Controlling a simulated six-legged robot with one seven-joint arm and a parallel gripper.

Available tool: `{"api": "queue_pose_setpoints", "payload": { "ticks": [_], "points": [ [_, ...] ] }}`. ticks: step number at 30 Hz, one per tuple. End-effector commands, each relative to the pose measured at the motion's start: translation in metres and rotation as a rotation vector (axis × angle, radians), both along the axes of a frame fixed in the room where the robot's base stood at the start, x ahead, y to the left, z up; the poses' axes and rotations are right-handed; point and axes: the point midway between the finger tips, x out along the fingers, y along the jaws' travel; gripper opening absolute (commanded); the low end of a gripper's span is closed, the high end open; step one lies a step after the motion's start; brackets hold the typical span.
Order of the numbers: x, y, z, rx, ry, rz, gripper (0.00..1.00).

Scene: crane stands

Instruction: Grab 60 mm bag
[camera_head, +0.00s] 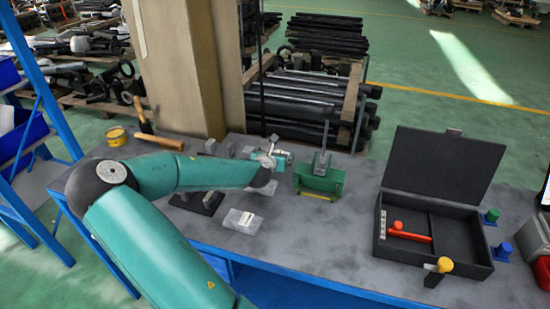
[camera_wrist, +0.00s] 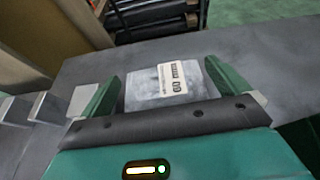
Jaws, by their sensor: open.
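The 60 mm bag (camera_wrist: 150,92) is a clear, greyish bag with a white label reading 60 mm, lying on the grey table in the wrist view. My gripper (camera_wrist: 162,76) is open, with one green finger at the left of the bag and one near its right side. The gripper's dark front edge hides the near part of the bag. In the head view my gripper (camera_head: 268,163) is over the middle of the table, and the bag (camera_head: 264,188) shows only partly beneath it. Whether the fingers touch the bag cannot be told.
Another clear bag (camera_head: 242,221) lies nearer the front edge, its label unreadable. Grey blocks (camera_wrist: 48,106) stand to the left. A green vise-like fixture (camera_head: 320,179) is at the right, then an open black case (camera_head: 463,217) with a red hammer (camera_head: 408,233). Table between them is clear.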

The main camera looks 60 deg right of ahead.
Motion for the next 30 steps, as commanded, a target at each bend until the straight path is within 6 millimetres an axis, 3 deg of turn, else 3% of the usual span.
{"api": "queue_pose_setpoints", "payload": {
  "ticks": [6, 15, 21, 30],
  "points": [
    [0.005, -0.028, -0.013, -0.001, -0.001, -0.001, 1.00],
    [0.007, -0.032, -0.015, -0.001, -0.001, -0.001, 1.00],
    [0.007, -0.032, -0.014, -0.001, -0.001, -0.001, 0.61],
    [0.007, -0.032, -0.009, -0.001, -0.003, -0.001, 0.59]
  ]
}}
